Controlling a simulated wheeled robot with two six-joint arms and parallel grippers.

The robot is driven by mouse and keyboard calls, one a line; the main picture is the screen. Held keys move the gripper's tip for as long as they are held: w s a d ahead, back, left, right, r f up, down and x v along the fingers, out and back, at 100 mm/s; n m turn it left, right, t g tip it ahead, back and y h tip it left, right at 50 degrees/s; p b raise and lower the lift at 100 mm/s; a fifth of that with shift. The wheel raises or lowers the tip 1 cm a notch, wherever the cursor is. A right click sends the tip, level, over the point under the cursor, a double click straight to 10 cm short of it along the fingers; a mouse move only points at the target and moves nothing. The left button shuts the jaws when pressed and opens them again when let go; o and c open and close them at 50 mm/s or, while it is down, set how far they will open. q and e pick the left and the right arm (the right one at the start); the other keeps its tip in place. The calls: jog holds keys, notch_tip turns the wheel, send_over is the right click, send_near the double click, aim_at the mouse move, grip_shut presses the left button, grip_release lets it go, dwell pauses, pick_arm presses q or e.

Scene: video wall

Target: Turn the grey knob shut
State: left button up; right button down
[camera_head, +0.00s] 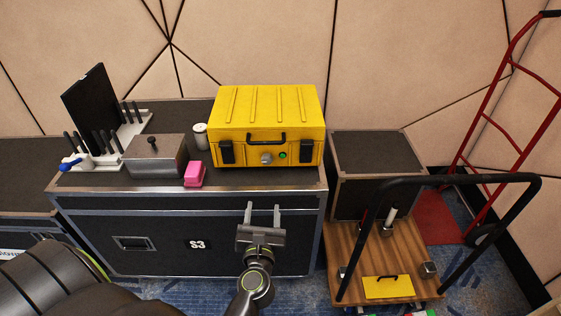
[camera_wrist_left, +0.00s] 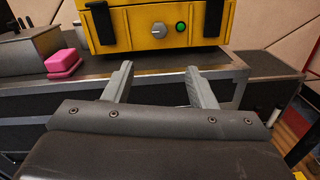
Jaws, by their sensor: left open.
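The grey knob (camera_head: 266,158) sits on the front face of a yellow case (camera_head: 264,104), left of a round green light (camera_head: 282,155). The knob also shows in the left wrist view (camera_wrist_left: 158,30), with a pale mark across its face. My left gripper (camera_head: 262,207) is open and empty, in front of the case and lower than the knob. In the left wrist view its two fingers (camera_wrist_left: 157,70) point toward the case, with the knob beyond the gap between them. Nothing touches the knob. My right gripper is not in view.
The yellow case stands on a black flight case (camera_head: 160,240) with metal edges. Left of it are a pink block (camera_head: 194,174), a white cylinder (camera_head: 200,136), a grey box (camera_head: 155,157) and a white rack (camera_head: 132,128). A wooden cart (camera_head: 385,255) with a black handle stands right.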

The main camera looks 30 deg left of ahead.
aim_at(267, 162)
pick_arm(q)
jog(key=p+x, duration=0.1)
jog(key=x, duration=1.6)
jog(key=c, duration=1)
